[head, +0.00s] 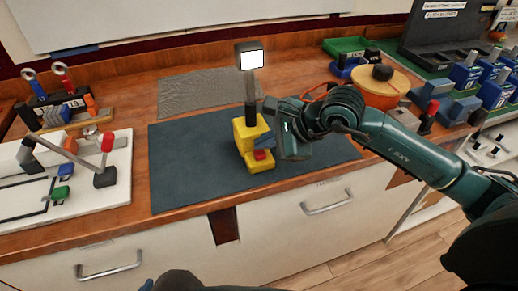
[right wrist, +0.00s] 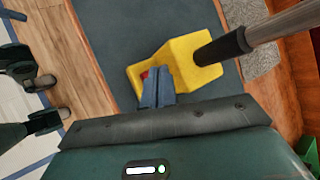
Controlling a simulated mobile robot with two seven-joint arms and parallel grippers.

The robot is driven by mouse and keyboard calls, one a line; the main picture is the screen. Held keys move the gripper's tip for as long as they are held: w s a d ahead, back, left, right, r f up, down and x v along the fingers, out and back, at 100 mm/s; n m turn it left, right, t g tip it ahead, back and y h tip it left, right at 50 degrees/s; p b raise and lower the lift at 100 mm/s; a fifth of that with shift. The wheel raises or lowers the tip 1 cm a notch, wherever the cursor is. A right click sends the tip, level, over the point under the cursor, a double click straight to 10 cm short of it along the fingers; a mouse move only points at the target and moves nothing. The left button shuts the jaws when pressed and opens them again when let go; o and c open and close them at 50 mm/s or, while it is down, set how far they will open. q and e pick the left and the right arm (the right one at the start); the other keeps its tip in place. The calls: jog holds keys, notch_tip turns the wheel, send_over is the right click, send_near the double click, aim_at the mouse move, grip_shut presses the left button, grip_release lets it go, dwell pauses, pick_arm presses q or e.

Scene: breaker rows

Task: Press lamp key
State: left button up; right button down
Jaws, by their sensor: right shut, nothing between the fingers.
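The lamp is a yellow block stand (head: 243,133) with a dark post and a square head (head: 251,58) whose face is bright white. It stands upright on the dark mat. Its red key (head: 261,155) is low on the front, and a bit of red (right wrist: 144,74) shows beside my fingertips in the right wrist view. My right gripper (head: 264,143) is shut and empty, its blue fingers right at the key and partly covering it. I cannot tell whether they touch or press it. A blue tip (head: 147,285) at the bottom edge may be my left gripper.
The dark mat (head: 190,170) is clear left of the lamp. A white board with a red-handled lever (head: 107,143) lies at the left. An orange round container (head: 380,88) stands behind my right arm. Blue breaker units (head: 464,77) stand at the right.

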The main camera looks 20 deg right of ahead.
aim_at(265, 154)
jog(key=shift+r+p, duration=1.65)
jog(key=shift+r, duration=1.4)
